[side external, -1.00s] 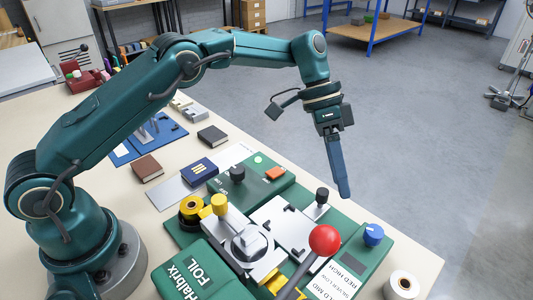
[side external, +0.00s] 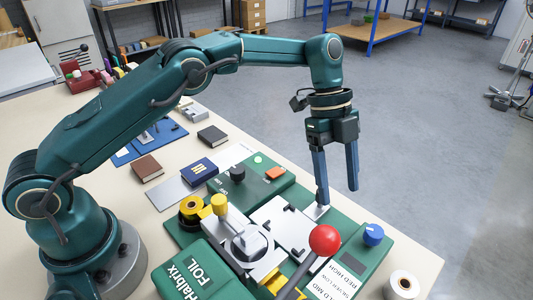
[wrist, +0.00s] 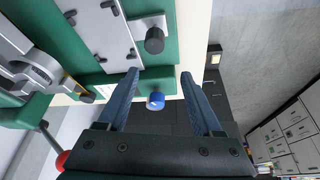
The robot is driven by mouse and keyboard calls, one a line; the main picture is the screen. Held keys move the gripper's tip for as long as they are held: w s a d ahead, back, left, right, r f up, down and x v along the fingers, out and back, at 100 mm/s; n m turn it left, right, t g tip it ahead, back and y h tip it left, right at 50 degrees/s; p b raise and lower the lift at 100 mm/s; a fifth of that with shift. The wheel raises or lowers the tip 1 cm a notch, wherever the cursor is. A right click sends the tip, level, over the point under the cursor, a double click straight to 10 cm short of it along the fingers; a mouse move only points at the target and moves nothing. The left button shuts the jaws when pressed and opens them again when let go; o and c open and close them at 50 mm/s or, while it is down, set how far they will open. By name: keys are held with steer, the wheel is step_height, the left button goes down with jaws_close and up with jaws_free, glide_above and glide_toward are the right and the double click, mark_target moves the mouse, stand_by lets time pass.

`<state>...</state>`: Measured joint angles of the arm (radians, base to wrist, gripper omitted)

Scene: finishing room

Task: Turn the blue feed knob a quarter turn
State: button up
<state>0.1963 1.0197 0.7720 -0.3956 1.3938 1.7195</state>
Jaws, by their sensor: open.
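The blue feed knob (side external: 373,235) stands at the right end of the green foil machine (side external: 345,225), beside the printed label plate. In the wrist view the blue knob (wrist: 155,101) appears between my two fingers, which frame it left and right. My gripper (side external: 338,197) points down, open and empty. In the side view its fingertips are above and to the left of the knob, apart from it. My gripper's fingers also show in the wrist view (wrist: 159,74).
A lever with a red ball (side external: 325,240) rises at the machine's front. A black knob (wrist: 154,40) is near the blue one in the wrist view. A white roll (side external: 404,284) stands at the table's right. A yellow knob (side external: 220,204) is farther left.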

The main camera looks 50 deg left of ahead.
mark_target(375, 231)
steer(key=d, duration=0.2)
steer(key=s+d, duration=0.1)
steer(key=d, duration=0.2)
steer(key=s+d, duration=0.1)
steer(key=d, duration=0.2)
steer(key=shift+s+d+f, duration=0.2)
steer(key=shift+d+f, duration=0.05)
steer(key=shift+f, duration=0.35)
steer(key=shift+n, duration=0.3)
